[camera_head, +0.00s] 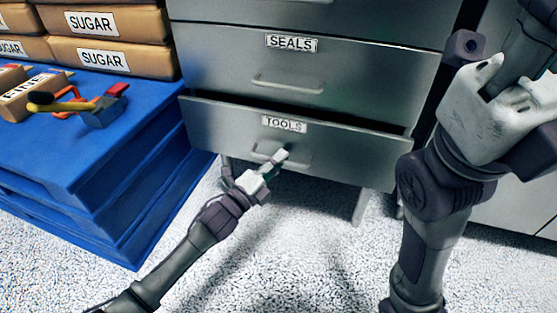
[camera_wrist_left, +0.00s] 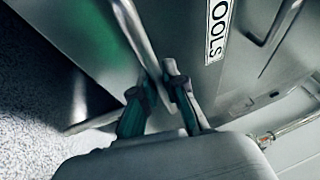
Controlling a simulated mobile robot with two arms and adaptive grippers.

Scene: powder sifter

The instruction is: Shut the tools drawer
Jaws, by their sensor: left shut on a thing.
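The tools drawer (camera_head: 350,153) is the lowest drawer of the grey metal cabinet, with a "TOOLS" label, and it stands partly open, with a dark gap along its top edge. Its bar handle (camera_head: 298,160) is on its front below the label.
The seals drawer (camera_head: 350,75) above is closed. A blue stack (camera_head: 130,180) stands to the left, bearing several brown sugar packs (camera_head: 110,58) and some coloured tools (camera_head: 85,103). The speckled floor (camera_head: 290,255) in front is clear apart from my arms.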

